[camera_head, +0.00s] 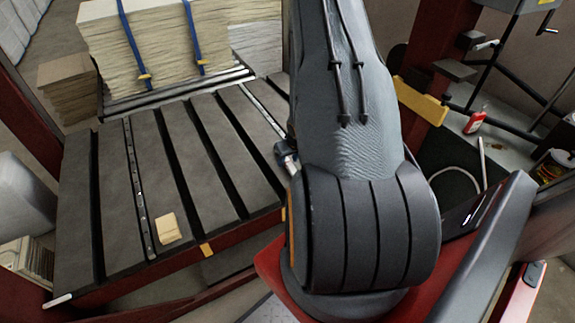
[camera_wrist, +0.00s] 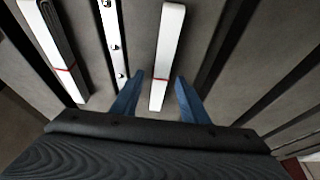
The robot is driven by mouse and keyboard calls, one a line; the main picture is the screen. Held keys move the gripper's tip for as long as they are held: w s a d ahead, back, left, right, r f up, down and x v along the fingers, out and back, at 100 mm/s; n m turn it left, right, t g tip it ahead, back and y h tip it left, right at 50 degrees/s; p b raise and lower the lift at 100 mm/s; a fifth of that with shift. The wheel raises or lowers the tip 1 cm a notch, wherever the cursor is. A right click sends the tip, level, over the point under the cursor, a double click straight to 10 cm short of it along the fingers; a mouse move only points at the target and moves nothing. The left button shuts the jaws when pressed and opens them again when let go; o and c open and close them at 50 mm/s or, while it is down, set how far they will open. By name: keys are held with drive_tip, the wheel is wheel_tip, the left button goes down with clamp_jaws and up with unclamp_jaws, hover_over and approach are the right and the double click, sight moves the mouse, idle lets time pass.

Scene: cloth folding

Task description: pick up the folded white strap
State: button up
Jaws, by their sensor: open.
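A folded white strap (camera_wrist: 167,45), long and narrow with a thin red band around it, lies on the grey slatted surface (camera_wrist: 215,30) in the wrist view. My gripper (camera_wrist: 159,77) shows there with two blue fingers spread apart, one on each side of the strap's near end. The fingers are open; I cannot tell how high they are above the surface. In the head view my arm covers the middle right, and I cannot make out the strap or the fingers.
A white and black bundle (camera_wrist: 55,50) with a red band lies left of the strap. A metal strip with bolts (camera_wrist: 110,40) runs between them. A small cream block (camera_head: 168,228) sits on the slatted table (camera_head: 185,150). A blue-strapped cream stack (camera_head: 165,50) stands behind.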

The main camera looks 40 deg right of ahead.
clamp_jaws()
